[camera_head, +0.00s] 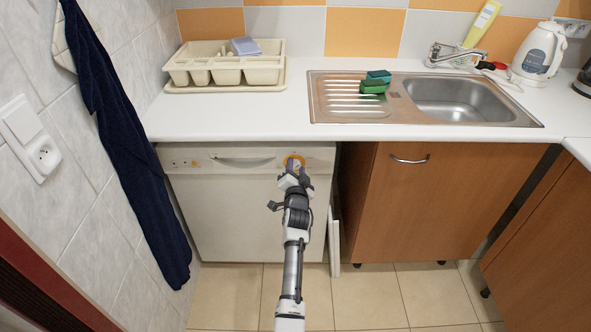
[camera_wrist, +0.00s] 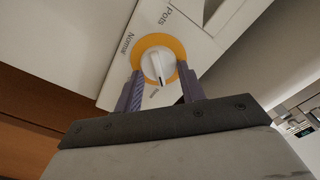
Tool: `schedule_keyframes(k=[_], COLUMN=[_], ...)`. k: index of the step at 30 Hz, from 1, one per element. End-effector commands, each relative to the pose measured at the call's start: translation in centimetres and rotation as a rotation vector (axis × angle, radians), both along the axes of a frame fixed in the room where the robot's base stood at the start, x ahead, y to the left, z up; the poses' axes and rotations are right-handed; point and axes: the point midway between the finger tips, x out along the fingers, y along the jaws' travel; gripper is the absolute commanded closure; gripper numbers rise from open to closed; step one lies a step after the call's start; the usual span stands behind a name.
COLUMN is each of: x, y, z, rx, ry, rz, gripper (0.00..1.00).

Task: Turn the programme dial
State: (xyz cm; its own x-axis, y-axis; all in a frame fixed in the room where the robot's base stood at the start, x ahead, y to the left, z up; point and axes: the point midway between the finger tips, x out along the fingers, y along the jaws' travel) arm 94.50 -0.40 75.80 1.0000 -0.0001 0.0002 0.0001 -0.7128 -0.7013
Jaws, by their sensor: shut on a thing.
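The programme dial is a white knob with an orange ring on the right of the white dishwasher's (camera_head: 235,220) front panel. In the head view its orange ring (camera_head: 293,160) shows just beyond my gripper (camera_head: 294,170). In the wrist view the dial (camera_wrist: 158,66) sits between the two purple-grey fingers of my gripper (camera_wrist: 160,82). The dial's dark pointer mark faces down toward the gripper palm. My gripper is shut on the dial; the exact finger contact is partly hidden.
The white worktop (camera_head: 230,122) overhangs the panel just above. A dish-rack tray (camera_head: 225,88) and a sink (camera_head: 455,100) stand on it. A dark blue towel (camera_head: 125,140) hangs at the left. A brown cabinet (camera_head: 430,200) stands right of a narrow gap. The tiled floor is clear.

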Motion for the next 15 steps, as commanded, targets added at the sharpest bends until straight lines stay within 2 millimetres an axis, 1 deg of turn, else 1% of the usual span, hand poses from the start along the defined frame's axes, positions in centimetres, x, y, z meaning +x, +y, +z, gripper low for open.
schedule_keyframes(k=[15], x=[0.01], y=[-0.22], z=[-0.17], rx=[0.492], ry=[0.001], rz=[-0.001], gripper=[0.83])
